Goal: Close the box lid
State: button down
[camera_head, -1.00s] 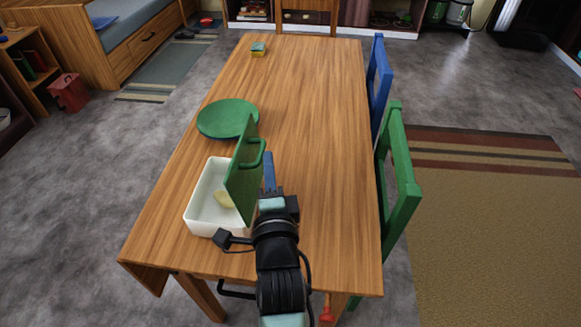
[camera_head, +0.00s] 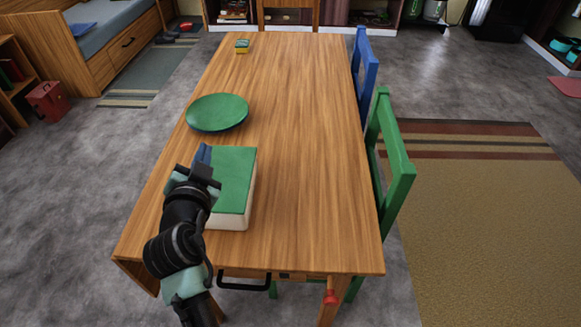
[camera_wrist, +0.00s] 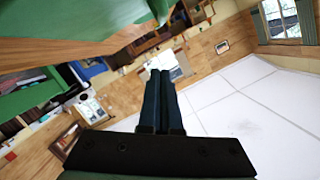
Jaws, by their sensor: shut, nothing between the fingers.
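The box (camera_head: 228,222) is white and stands near the front edge of the wooden table. Its green lid (camera_head: 236,178) now lies flat over the top, and the inside is hidden. My arm covers the left part of the box. My gripper (camera_head: 203,154) is at the lid's left far corner, shut and empty; whether it touches the lid I cannot tell. In the wrist view my gripper (camera_wrist: 160,78) shows its two dark fingers together, with green and wood surfaces at upper left.
A green plate (camera_head: 217,111) lies behind the box. A small yellow and green block (camera_head: 242,46) is at the table's far end. A green chair (camera_head: 396,165) and a blue chair (camera_head: 366,70) stand along the right side. The table's right half is clear.

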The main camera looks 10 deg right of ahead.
jog(key=shift+w+a+f+n+h+b, duration=0.15)
jog(key=shift+a+f+n+b, duration=0.35)
jog(key=shift+a+f, duration=0.1)
jog(key=shift+w+a+f+n+h+b, duration=0.1)
jog(key=shift+a+f+n+h+b, duration=0.05)
jog(key=shift+a+f+n+b, duration=0.4)
jog(key=shift+w+a+f+n+g+h+b, duration=0.1)
jog(key=shift+a+f+n+g+h+b, duration=0.1)
jog(key=shift+a+f+n+b, duration=0.25)
jog(key=shift+w+a+f+n+g+h+b, duration=0.1)
jog(key=shift+a+f+n+h+b, duration=0.1)
jog(key=shift+f+n+b, duration=0.3)
